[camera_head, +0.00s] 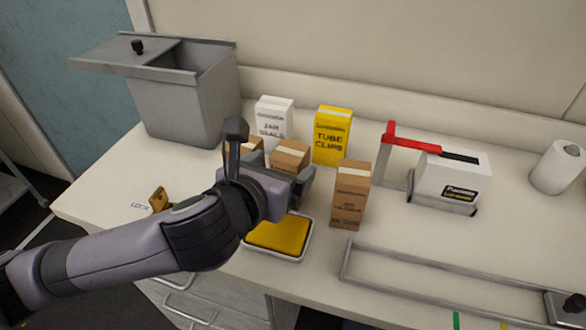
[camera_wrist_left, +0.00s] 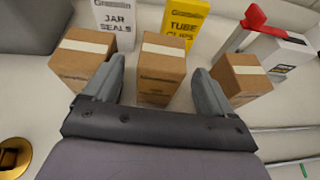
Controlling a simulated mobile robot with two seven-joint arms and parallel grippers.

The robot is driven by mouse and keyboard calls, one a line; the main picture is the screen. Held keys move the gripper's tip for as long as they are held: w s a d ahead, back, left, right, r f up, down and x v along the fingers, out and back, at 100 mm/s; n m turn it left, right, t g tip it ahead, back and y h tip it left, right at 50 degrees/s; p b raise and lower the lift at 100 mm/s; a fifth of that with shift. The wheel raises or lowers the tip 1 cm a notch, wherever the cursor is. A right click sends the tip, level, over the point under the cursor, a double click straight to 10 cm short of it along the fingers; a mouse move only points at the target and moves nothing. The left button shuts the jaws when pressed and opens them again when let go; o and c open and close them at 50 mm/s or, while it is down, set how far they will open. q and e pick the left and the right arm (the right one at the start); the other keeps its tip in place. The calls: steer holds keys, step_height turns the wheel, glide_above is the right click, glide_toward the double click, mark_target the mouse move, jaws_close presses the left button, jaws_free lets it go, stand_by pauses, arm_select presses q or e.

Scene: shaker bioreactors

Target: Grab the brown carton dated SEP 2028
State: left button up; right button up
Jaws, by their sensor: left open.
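Three brown cartons with pale tape stand on the bench: a left carton (camera_head: 251,145) (camera_wrist_left: 86,65), a middle carton (camera_head: 290,156) (camera_wrist_left: 162,72) and a right carton (camera_head: 350,195) (camera_wrist_left: 242,79). I cannot read a date on any of them. My left gripper (camera_head: 290,184) is open; in the left wrist view its fingers (camera_wrist_left: 157,68) lie to either side of the middle carton, with no clear grip on it. In the head view the gripper and arm hide much of the left and middle cartons. My right gripper is not in view.
Behind the cartons stand a white JAR SEALS box (camera_head: 273,122) and a yellow TUBE CLIPS box (camera_head: 332,135). A grey lidded bin (camera_head: 185,105) is at left. A yellow pad in a tray (camera_head: 278,236) lies in front. A red-handled device (camera_head: 445,180) and a metal frame (camera_head: 440,287) are right.

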arm_select(q)
steer(key=shift+x, duration=3.1)
steer(key=shift+c, duration=0.3)
steer(key=c, duration=1.1)
